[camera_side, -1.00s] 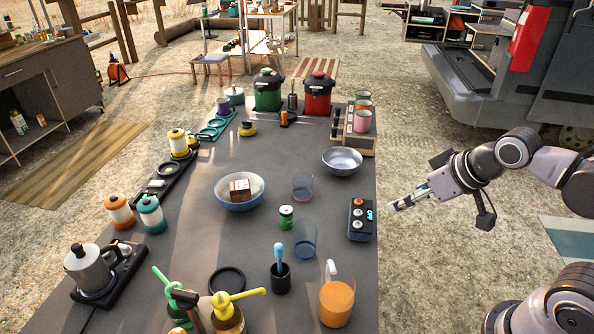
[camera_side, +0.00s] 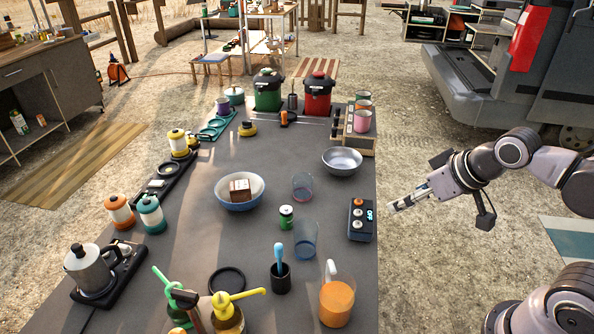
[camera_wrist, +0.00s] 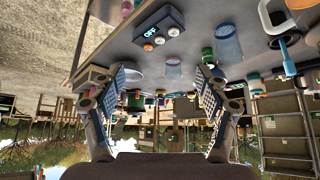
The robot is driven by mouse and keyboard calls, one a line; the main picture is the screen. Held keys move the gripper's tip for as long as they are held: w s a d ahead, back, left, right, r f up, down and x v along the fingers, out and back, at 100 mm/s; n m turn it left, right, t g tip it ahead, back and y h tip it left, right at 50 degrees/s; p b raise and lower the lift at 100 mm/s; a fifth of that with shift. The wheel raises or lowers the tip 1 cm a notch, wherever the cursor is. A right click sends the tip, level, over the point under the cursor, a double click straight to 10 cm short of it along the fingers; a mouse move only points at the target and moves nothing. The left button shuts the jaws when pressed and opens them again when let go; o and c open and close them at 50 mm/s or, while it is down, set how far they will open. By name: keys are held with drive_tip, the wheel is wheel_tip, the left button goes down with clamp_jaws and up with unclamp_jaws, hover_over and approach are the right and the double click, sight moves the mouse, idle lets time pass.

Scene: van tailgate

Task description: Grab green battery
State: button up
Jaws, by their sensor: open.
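The green battery (camera_side: 286,217), a small upright green cylinder with a pale top, stands near the middle of the dark table. It also shows small in the upside-down wrist view (camera_wrist: 207,54), near the tip of one finger and partly hidden. My gripper (camera_side: 396,207) hangs off the table's right edge, pointing left, with the switch box between it and the battery. In the wrist view my gripper (camera_wrist: 163,84) has its two fingers wide apart with nothing between them.
A switch box (camera_side: 361,219) stands at the table's right edge. Clear cups (camera_side: 302,186) and (camera_side: 305,240) stand near the battery, with a black holder (camera_side: 280,277) in front. A bowl with a brown block (camera_side: 240,203) sits to the left. A metal bowl (camera_side: 342,162) is behind.

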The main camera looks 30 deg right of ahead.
drive_tip(key=shift+c, duration=1.3)
drive_tip(key=w+a+r+n+g, duration=0.2)
drive_tip(key=w+r+n, duration=0.1)
drive_tip(key=w+n, duration=0.2)
drive_tip(key=n+g, duration=0.5)
drive_tip(key=n, duration=1.3)
approach(286, 208)
drive_tip(key=shift+s+d+f, duration=0.15)
drive_tip(key=shift+d, duration=0.15)
drive_tip(key=shift+w+a+f, duration=0.25)
drive_tip(key=shift+a+f, duration=0.05)
drive_tip(key=shift+f, duration=0.2)
drive_tip(key=shift+n, duration=0.3)
wheel_tip(286, 208, down, 11)
drive_tip(key=shift+s+r, duration=0.1)
